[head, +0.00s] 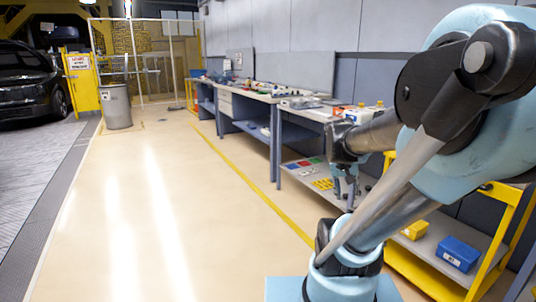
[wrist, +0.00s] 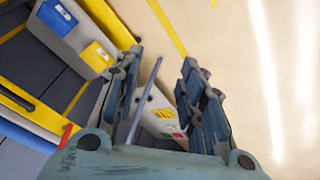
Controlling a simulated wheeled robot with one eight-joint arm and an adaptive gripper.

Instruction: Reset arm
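My gripper (head: 345,190) hangs at the end of my arm, in front of the near workbench in the head view. In the wrist view its two dark blue fingers (wrist: 158,80) stand well apart, and nothing is clearly held between them. A thin grey rod shows in the gap, but I cannot tell what it belongs to. My arm covers much of the head view's right side.
A long workbench (head: 262,97) with tools runs along the right wall. A yellow cart (head: 410,281) holds a yellow bin (head: 415,230) and a blue bin (head: 458,254). A grey barrel (head: 117,107) and dark car (head: 28,82) stand at left. The middle floor is clear.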

